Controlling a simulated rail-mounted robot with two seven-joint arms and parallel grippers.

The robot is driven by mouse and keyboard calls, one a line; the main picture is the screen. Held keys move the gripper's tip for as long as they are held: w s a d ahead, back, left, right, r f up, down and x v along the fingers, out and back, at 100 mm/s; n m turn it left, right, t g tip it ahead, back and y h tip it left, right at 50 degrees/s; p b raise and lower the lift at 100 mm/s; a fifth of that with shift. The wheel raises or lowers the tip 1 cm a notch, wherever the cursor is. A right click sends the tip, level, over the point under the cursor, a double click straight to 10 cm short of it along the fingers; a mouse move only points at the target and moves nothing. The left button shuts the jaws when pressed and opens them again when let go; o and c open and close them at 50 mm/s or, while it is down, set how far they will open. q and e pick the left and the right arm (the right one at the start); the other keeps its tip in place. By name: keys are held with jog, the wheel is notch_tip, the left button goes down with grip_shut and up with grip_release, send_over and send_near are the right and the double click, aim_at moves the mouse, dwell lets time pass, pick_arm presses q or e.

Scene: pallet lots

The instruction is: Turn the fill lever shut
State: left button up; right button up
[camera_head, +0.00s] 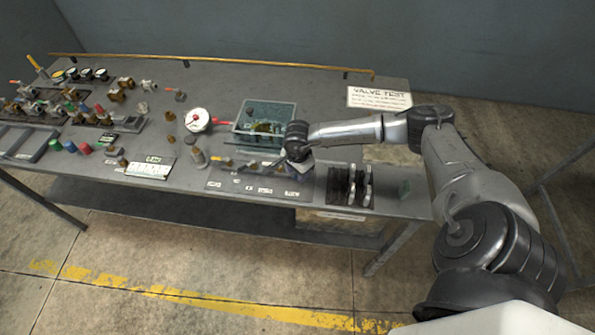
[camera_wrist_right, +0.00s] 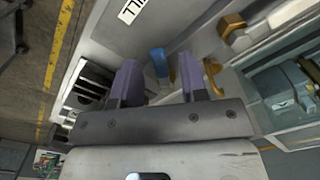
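A blue lever (camera_wrist_right: 160,62), which I take to be the fill lever, shows in the right wrist view near a white label (camera_wrist_right: 130,10) whose visible letters end in "LL". My right gripper (camera_wrist_right: 159,80) is open, with its two purple-grey fingers apart. The lever shows in the gap between them; I cannot tell whether either finger touches it. In the head view my right gripper (camera_head: 291,164) reaches down over the labelled plate (camera_head: 228,180) on the table, and the arm hides the lever there. My left gripper is in neither view.
A clear bin (camera_head: 264,140) with brass parts stands behind the gripper. A round gauge (camera_head: 197,120) is left of it. A dark slotted rack (camera_head: 349,186) lies right of the plate. Several valves and fittings crowd the table's left end. A brass rail (camera_head: 210,61) runs along the back.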

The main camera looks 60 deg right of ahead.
jog(key=shift+c, duration=0.2)
grip_shut()
